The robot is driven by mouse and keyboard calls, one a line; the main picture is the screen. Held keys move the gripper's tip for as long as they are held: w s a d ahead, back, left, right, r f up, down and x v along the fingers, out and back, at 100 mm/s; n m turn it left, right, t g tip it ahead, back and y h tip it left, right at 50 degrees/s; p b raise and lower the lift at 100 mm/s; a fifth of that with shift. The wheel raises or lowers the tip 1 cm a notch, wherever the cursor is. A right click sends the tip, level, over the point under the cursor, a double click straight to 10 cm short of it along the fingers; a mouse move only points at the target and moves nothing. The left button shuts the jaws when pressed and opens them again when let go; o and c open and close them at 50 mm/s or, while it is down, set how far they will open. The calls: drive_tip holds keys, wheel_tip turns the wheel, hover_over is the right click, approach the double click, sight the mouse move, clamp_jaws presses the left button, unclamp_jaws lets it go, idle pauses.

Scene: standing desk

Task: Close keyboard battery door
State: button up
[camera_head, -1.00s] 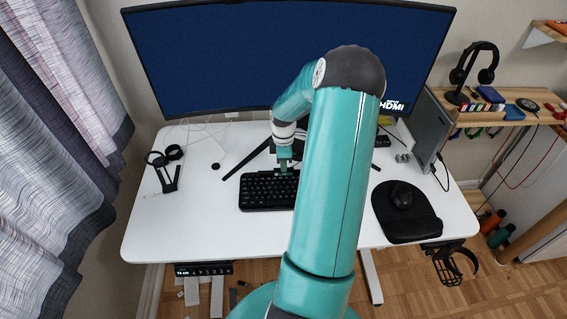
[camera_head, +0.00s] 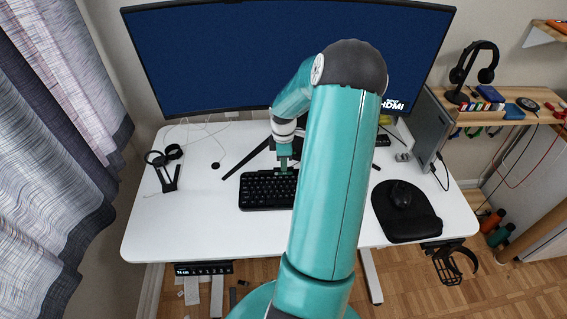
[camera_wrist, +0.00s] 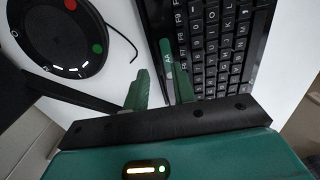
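The black keyboard (camera_head: 264,193) lies flat on the white desk, its left part visible in the head view and its right part hidden by my arm. In the wrist view its keys (camera_wrist: 222,50) fill the upper right. A green battery-like piece marked AA (camera_wrist: 167,56) shows at the keyboard's back edge, in line with the gap between my fingers. I cannot clearly make out the battery door. My gripper (camera_wrist: 161,74) has its two green fingers apart, at this back edge; contact is unclear. In the head view my gripper (camera_head: 284,166) is over the keyboard's back edge.
A black round device (camera_wrist: 62,35) with red and green buttons lies left of my fingers in the wrist view. The monitor (camera_head: 230,60) stands behind.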

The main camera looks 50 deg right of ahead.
wheel_tip(320, 180, up, 12)
drive_tip(key=shift+r, duration=0.2)
drive_tip(key=shift+w, duration=0.1)
idle(0.3)
